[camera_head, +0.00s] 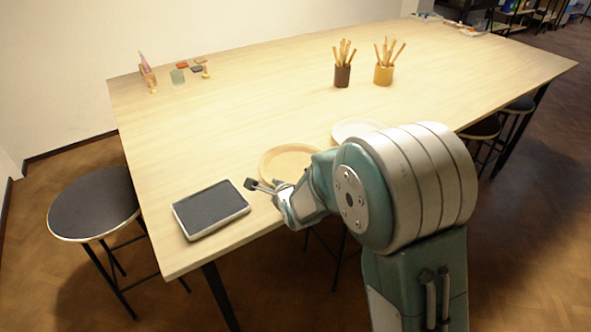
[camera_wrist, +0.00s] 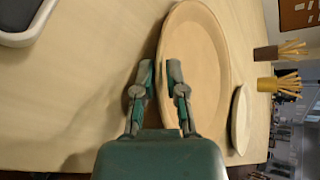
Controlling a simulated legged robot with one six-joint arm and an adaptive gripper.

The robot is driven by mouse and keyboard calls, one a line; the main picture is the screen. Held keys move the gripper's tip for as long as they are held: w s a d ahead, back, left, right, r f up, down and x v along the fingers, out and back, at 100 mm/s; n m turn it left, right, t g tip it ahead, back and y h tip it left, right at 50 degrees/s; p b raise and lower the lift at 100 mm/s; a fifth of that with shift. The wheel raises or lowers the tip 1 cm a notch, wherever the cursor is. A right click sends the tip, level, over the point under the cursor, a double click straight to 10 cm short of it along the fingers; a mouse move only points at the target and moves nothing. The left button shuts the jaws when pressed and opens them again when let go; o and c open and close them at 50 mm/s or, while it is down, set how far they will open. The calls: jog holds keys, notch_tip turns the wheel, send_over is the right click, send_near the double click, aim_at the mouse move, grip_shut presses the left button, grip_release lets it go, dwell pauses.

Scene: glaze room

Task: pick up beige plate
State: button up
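The beige plate (camera_head: 286,161) lies on the table near its front edge, partly hidden by my arm in the head view. In the wrist view the beige plate (camera_wrist: 204,72) fills the centre right, its near rim passing by my fingers. My gripper (camera_wrist: 160,70) has its two fingers apart, with a gap between the tips. One finger is in front of the plate and the other lies just outside its rim. I cannot tell whether either touches it. In the head view my gripper (camera_head: 262,187) is low at the plate's left front side.
A paler plate (camera_head: 357,129) lies right behind the beige one and also shows in the wrist view (camera_wrist: 241,118). A dark-topped tray (camera_head: 211,208) lies to the left. Two tool cups (camera_head: 342,75) stand farther back. A stool (camera_head: 93,203) stands left of the table.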

jog(key=shift+w+a+f, duration=0.1)
jog(key=shift+w+a, duration=0.05)
jog(key=shift+a, duration=0.1)
grip_shut()
jog(key=shift+d, duration=0.1)
